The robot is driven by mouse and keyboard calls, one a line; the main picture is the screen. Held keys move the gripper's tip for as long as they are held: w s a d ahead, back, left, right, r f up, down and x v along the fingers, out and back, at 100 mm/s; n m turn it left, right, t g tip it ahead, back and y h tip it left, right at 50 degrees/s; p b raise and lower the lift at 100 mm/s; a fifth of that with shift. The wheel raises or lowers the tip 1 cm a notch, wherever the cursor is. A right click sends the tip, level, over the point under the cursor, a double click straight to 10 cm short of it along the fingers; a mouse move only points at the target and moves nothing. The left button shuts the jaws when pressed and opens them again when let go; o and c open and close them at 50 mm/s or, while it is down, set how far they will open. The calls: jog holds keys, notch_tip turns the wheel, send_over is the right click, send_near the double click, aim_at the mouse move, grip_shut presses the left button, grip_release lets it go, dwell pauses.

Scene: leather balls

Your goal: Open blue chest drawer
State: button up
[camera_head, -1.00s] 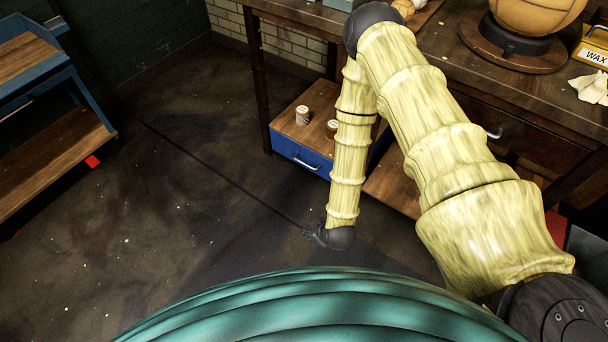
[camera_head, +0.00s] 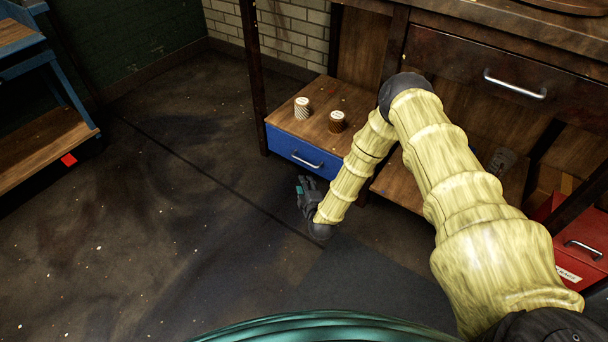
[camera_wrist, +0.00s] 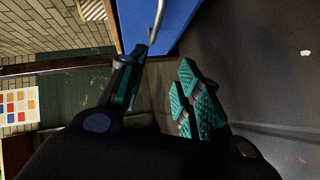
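The blue chest drawer (camera_head: 304,155) is the front of a low wooden-topped chest under the workbench. It looks shut, with a silver bar handle (camera_head: 307,161) across its face. My gripper (camera_head: 303,187) is in front of the drawer, a little below the handle in the head view and apart from it. In the wrist view my gripper (camera_wrist: 160,82) is open and empty, its teal-padded fingers spread. The drawer (camera_wrist: 178,22) shows there at the top, with part of the handle (camera_wrist: 157,20) just beyond the left finger.
Two small spools (camera_head: 302,108) (camera_head: 337,121) stand on the chest's wooden top (camera_head: 318,100). The workbench (camera_head: 470,28) with its own handled drawer is above right. A red chest (camera_head: 580,240) is at the right, and a blue shelf (camera_head: 45,100) at the far left. The floor in front is clear.

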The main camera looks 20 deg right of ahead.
jog(key=w+d+f+b, duration=0.1)
jog(key=w+d+b, duration=0.1)
jog(key=w, duration=0.5)
jog(key=w+d+f+n+t+h+b, duration=0.1)
jog(key=w+d+f+b, duration=0.1)
jog(key=w+b, duration=0.3)
jog(key=shift+w, duration=0.85)
jog(key=shift+c, duration=0.2)
jog(key=shift+a, duration=0.1)
grip_shut()
